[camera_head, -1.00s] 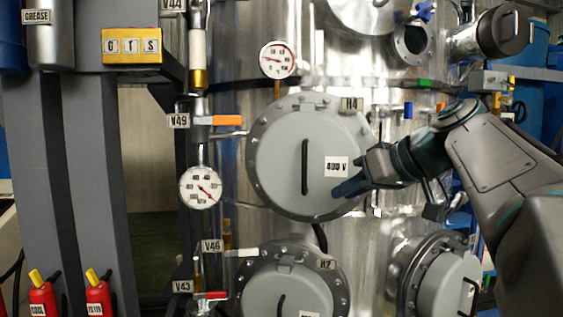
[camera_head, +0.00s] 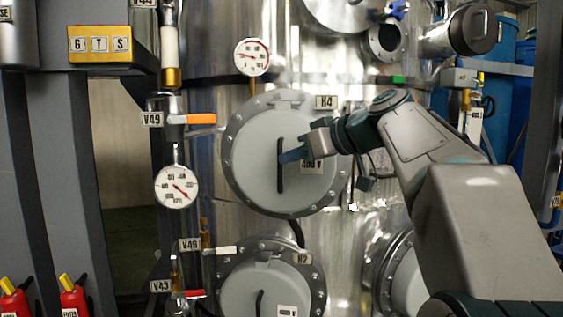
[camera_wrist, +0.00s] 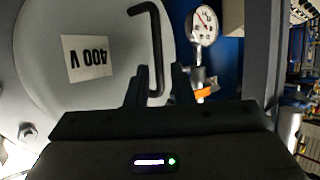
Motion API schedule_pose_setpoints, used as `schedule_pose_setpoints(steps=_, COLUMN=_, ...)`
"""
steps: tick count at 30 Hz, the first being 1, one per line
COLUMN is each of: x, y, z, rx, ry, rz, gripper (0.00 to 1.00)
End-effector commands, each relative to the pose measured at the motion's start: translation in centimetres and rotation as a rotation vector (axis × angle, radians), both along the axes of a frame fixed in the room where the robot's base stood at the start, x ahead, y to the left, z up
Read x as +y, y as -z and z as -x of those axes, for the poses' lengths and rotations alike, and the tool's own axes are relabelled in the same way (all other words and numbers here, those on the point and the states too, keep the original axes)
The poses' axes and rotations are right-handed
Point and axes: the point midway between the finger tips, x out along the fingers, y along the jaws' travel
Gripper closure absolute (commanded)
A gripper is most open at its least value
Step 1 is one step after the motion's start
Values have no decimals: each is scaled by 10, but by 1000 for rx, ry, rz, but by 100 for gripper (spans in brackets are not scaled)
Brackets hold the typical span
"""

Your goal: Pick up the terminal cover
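The terminal cover (camera_head: 255,140) is a round grey lid tagged H4, bolted-looking at its rim, on the shiny vessel. It has a black bar handle (camera_head: 280,168) and a 400 V label, which my gripper partly hides in the head view. My gripper (camera_head: 288,156) is in front of the cover, its fingers by the handle's middle. In the wrist view my gripper (camera_wrist: 160,72) is open, with the black handle (camera_wrist: 156,45) between its fingertips and gaps at both sides. The cover (camera_wrist: 115,75) fills the left there. I cannot tell whether a finger touches the handle.
Gauges (camera_head: 251,57) and (camera_head: 176,187) and an orange valve lever (camera_head: 200,119) are left of the cover. A second grey cover (camera_head: 240,285) sits below. Grey posts (camera_head: 60,170) and red extinguishers (camera_head: 74,300) stand at the left.

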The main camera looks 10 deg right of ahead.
Motion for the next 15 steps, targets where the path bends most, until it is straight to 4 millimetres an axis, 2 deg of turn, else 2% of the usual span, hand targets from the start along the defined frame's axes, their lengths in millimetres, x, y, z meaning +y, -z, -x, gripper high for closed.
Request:
schedule_pose_setpoints(steps=7, x=20, y=10, z=-29, rx=5, ry=-2, rz=-1, gripper=79)
schedule_pose_setpoints(steps=15, x=25, y=15, z=-36, rx=1, ry=-1, rz=0, gripper=79)
